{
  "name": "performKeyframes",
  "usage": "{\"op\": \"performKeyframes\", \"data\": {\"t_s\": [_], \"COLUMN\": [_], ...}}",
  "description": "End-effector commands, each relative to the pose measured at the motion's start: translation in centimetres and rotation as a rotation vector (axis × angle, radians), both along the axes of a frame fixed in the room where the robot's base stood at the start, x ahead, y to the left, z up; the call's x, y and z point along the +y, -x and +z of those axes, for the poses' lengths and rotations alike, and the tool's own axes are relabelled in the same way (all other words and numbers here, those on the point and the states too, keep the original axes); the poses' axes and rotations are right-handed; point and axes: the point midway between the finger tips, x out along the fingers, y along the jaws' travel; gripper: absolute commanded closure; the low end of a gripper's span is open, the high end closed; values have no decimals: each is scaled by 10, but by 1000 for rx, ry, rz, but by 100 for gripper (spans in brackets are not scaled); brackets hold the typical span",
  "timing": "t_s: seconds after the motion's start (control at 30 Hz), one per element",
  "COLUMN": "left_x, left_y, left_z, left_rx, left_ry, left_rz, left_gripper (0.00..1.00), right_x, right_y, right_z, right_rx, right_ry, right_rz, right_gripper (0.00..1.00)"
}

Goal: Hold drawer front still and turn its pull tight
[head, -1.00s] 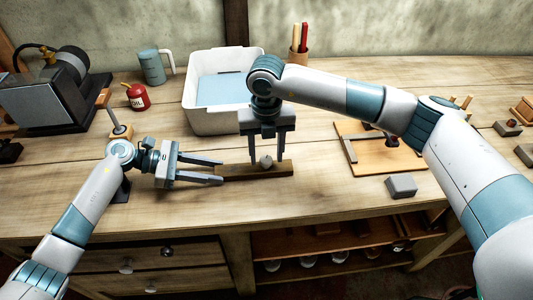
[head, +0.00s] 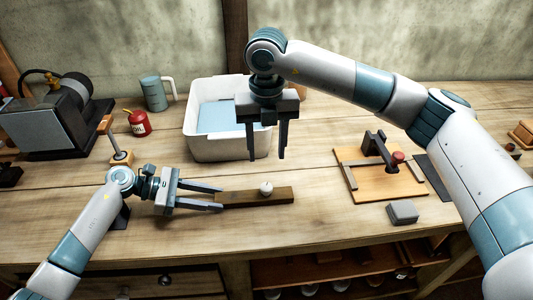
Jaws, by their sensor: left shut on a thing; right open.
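The drawer front (head: 243,199) is a dark brown wooden bar lying on the bench. Its pull (head: 266,188) is a small pale round knob on the bar, right of its middle. My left gripper (head: 221,197) is shut on the left end of the drawer front, with its fingers pointing right. My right gripper (head: 267,156) is open and empty above and behind the knob, its fingers pointing down and apart from it. Whether the knob sits flush on the bar is too small to tell.
A white bin (head: 226,149) stands behind the drawer front. A wooden board with a clamp (head: 376,186) and a grey block (head: 403,212) lie to the right. A red can (head: 139,123) and a grey-blue mug (head: 154,93) stand at back left. The bench front is clear.

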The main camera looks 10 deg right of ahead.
Motion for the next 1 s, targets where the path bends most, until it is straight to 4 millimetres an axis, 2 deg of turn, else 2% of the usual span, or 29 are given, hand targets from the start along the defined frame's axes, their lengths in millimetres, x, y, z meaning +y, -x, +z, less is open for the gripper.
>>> {"op": "performKeyframes", "data": {"t_s": [0.3, 0.33, 0.4, 0.77, 1.0], "left_x": [0, 0, 0, 2, 19], "left_y": [0, 0, 0, 0, 0], "left_z": [0, 0, 0, 1, 7], "left_rx": [0, 0, 0, 0, 0], "left_ry": [1, 1, 1, 0, -1], "left_rz": [0, 0, 0, 1, 1], "left_gripper": [94, 58, 43, 43, 43], "right_x": [0, 0, 0, 0, 0], "right_y": [0, 0, 0, 0, 0], "right_z": [0, 0, 0, 0, 0], "right_rx": [0, 0, 0, 0, 0], "right_ry": [0, 0, 0, 0, 0], "right_rz": [0, 0, 0, 0, 0], "right_gripper": [54, 54, 54, 54, 54]}}
